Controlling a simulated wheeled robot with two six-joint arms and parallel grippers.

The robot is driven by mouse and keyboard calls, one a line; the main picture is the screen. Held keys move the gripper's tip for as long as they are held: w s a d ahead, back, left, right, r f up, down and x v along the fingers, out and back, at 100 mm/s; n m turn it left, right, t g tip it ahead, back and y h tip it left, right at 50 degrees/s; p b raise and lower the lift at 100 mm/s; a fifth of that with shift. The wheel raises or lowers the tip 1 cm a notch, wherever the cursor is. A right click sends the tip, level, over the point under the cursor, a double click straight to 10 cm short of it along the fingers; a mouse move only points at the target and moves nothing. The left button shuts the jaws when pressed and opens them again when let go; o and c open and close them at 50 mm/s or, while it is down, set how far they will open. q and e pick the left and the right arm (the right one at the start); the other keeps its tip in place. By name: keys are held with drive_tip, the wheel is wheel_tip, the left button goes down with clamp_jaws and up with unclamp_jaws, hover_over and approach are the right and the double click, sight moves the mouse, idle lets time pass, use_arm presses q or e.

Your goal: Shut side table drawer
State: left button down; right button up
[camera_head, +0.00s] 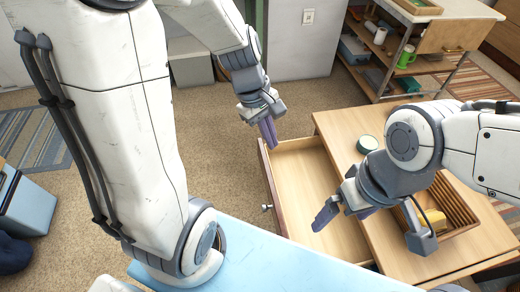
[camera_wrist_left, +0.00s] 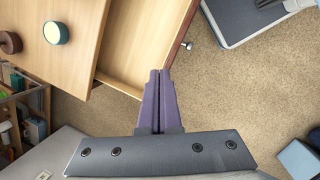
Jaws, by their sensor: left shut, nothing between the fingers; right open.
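The side table (camera_head: 395,236) is light wood, and its drawer (camera_head: 305,185) is pulled out toward the left, empty inside where I can see. The drawer's front panel (camera_head: 270,190) carries a small metal knob (camera_head: 266,208); in the left wrist view the knob (camera_wrist_left: 187,45) is beyond my fingers. My left gripper (camera_head: 268,132) is shut and empty, close to the far end of the drawer front; I cannot tell if it touches. It also shows in the left wrist view (camera_wrist_left: 158,75). My right gripper (camera_head: 362,228) is open and empty, above the drawer and tabletop.
A dark green round tin (camera_head: 367,143) and a wooden slatted tray (camera_head: 450,205) with a yellow item (camera_head: 433,218) are on the tabletop. A blue surface (camera_head: 270,258) lies in front. A shelf cart (camera_head: 420,60) stands behind.

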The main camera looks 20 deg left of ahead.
use_arm(q)
drive_tip(key=w+a+f+n+t+b, duration=0.1)
drive_tip(key=w+a+f+n+b, duration=0.15)
drive_tip(key=a+f+n, duration=0.4)
drive_tip(key=w+a+f+n+t+b, duration=0.1)
drive_tip(key=w+a+f+n+b, duration=0.1)
drive_tip(key=a+f+n+b, duration=0.35)
drive_tip(key=w+d+b+x, duration=0.1)
drive_tip(key=b+x, duration=0.1)
drive_tip(key=x, duration=0.9)
drive_tip(key=shift+w+r+n+b, duration=0.3)
drive_tip(key=shift+w+b, duration=0.05)
drive_tip(key=shift+b, duration=0.05)
use_arm(e)
wheel_tip(320, 180, down, 13)
drive_tip(key=shift+f, duration=0.1)
